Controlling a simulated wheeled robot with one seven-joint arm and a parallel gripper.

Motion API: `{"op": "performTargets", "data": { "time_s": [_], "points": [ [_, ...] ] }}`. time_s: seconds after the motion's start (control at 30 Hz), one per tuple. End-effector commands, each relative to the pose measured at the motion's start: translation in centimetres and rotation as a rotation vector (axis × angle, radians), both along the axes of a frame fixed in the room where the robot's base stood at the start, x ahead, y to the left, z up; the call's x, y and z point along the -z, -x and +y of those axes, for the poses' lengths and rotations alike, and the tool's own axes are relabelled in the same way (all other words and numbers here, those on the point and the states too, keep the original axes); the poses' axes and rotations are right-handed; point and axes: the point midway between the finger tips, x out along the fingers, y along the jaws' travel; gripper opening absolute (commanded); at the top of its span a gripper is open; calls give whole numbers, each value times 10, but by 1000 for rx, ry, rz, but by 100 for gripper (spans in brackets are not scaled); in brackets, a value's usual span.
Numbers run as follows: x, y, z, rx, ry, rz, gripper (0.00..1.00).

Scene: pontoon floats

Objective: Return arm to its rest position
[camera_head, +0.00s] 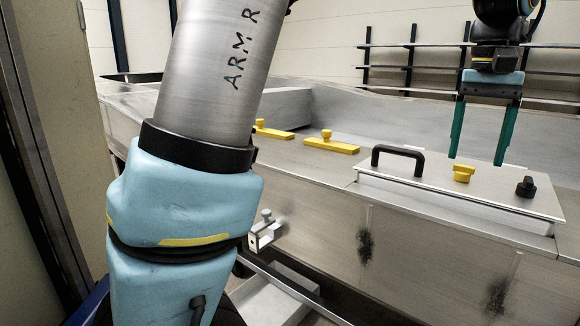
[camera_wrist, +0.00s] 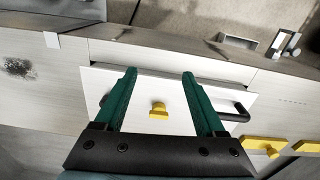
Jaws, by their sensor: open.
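My gripper (camera_head: 478,140) hangs at the upper right of the head view, with green fingers pointing down and spread apart. It is open and empty, above a metal hatch cover (camera_head: 420,182). The cover has a black handle (camera_head: 398,150), a yellow knob (camera_head: 463,173) and a black knob (camera_head: 526,186). In the wrist view my gripper (camera_wrist: 159,75) shows its two fingers on either side of the yellow knob (camera_wrist: 158,110), with nothing between them in contact. The black handle also shows in the wrist view (camera_wrist: 240,112), to the right of the fingers.
Two yellow bars with knobs (camera_head: 332,146) (camera_head: 272,133) lie on the metal float surface to the left of the cover. A small metal clamp (camera_head: 264,230) sits on the front side. A grey tray (camera_head: 275,300) is below. Wall racks (camera_head: 410,60) stand behind.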

Motion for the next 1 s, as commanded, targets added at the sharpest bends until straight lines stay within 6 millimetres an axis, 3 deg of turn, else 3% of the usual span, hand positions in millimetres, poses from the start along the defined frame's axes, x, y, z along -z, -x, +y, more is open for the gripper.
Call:
{"op": "performTargets", "data": {
  "time_s": [0.17,0.33,0.47,0.53,0.7,0.8,0.9,1.0],
  "points": [
    [25,-32,36,-58,7,-7,72],
    [59,-64,88,-129,18,-19,72],
    [97,-88,155,-215,27,-33,72],
    [121,-95,200,-272,33,-46,72],
    [171,-84,301,-400,42,-79,72],
    [191,-67,341,-455,43,-97,72],
    [203,-53,365,-491,42,-110,72],
    [209,-46,376,-508,43,-118,72]
  ]
}}
